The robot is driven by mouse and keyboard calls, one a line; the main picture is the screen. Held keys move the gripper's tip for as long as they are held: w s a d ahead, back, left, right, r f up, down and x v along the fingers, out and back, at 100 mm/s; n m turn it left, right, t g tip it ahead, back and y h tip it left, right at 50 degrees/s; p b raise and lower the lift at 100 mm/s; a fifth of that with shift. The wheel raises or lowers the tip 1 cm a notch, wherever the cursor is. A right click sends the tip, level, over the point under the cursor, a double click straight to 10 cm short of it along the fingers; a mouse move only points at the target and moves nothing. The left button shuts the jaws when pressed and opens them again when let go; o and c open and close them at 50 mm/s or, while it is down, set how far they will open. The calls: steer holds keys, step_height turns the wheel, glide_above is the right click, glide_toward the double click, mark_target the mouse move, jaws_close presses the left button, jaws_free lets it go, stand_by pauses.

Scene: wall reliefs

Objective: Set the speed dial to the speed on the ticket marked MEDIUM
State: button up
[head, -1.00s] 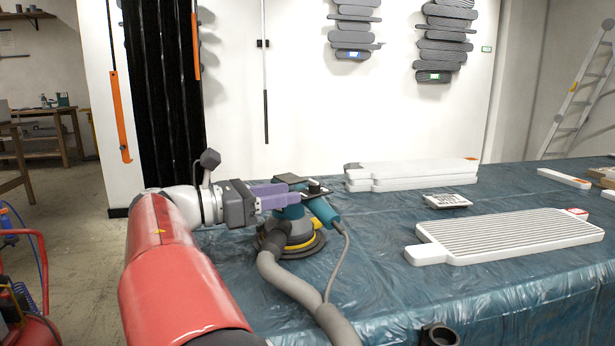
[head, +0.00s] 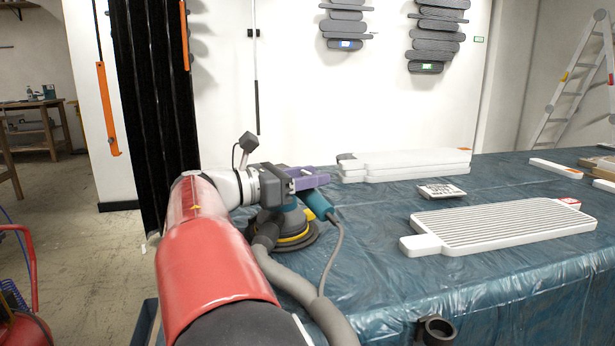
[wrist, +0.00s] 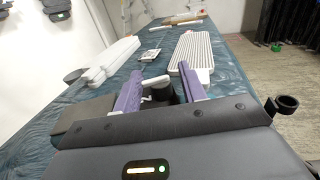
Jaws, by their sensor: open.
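A teal power sander (head: 318,203) with a yellow ring and a black pad rests on the covered table, a grey hose running from it.
A ribbed white panel (head: 500,226) lies on the right of the table (head: 400,290). Stacked white slabs (head: 410,162) lie behind the sander. A black ring holder (head: 437,330) sits at the front edge. Grey reliefs (head: 435,38) with small labels hang on the wall.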

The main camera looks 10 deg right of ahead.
jaws_close()
steer(key=shift+n+t, duration=0.4)
steer(key=shift+t, duration=0.2)
steer(key=n+t+y, duration=0.2)
steer(key=n+t, duration=0.1)
steer(key=t, duration=0.1)
steer(key=shift+d+b, duration=0.1)
steer(key=shift+b, duration=0.2)
steer(key=n+t+y+b, duration=0.1)
steer(key=n+t+y, duration=0.2)
steer(key=t+y, duration=0.1)
steer(key=shift+f+n+t, duration=0.1)
steer(key=shift+n+t, duration=0.2)
steer(key=shift+n+t+y+b, duration=0.6)
steer(key=shift+n+t+y, duration=0.4)
steer(key=shift+y, duration=0.5)
steer(key=shift+n+t+y+b, duration=0.65)
steer(key=shift+n+y, duration=0.55)
steer(key=shift+y, duration=0.6)
jaws_free()
